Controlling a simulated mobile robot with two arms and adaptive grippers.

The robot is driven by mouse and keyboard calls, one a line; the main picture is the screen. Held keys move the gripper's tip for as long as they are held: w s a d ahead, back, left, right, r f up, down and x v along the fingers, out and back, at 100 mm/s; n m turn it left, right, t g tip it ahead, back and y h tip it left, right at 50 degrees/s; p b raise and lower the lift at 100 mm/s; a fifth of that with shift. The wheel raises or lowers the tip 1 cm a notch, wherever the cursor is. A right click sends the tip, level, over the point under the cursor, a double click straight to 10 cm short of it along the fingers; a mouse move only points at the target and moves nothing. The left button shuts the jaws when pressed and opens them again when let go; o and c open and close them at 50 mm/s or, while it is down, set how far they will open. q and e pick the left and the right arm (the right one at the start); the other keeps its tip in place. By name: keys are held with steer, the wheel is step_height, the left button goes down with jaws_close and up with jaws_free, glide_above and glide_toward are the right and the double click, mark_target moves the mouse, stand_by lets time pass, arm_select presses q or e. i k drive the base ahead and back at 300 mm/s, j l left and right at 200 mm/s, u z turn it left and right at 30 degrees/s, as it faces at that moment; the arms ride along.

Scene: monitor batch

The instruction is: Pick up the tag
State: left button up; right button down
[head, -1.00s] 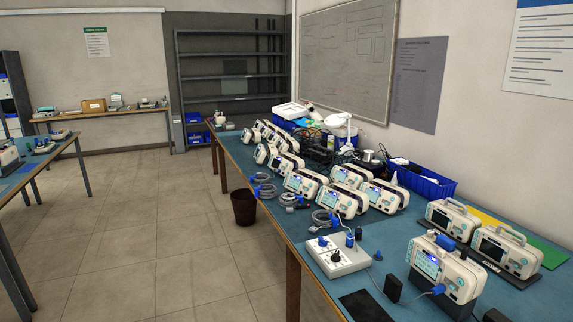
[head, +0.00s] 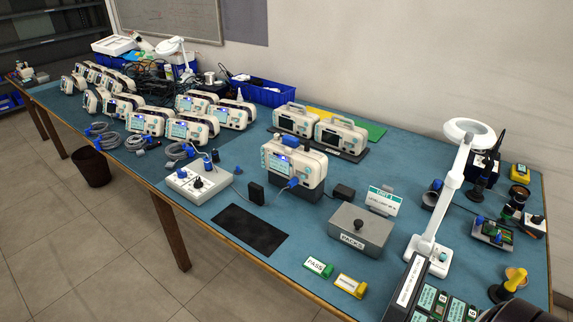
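A green tag (head: 319,267) with a white label reading PASS lies on the blue bench top near its front edge. Just to its right lies a yellow tag (head: 350,285) with a white label too small to read. The frames do not show which one the task means.
A grey box marked PACKS (head: 362,232) stands behind the tags. A white magnifier lamp (head: 424,248) stands to the right, with a dark label tray (head: 440,300) in front. A black mat (head: 250,230), a monitor (head: 291,172) and a white control box (head: 198,186) are to the left.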

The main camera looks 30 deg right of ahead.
mark_target(314, 265)
steer(key=z, duration=1.25)
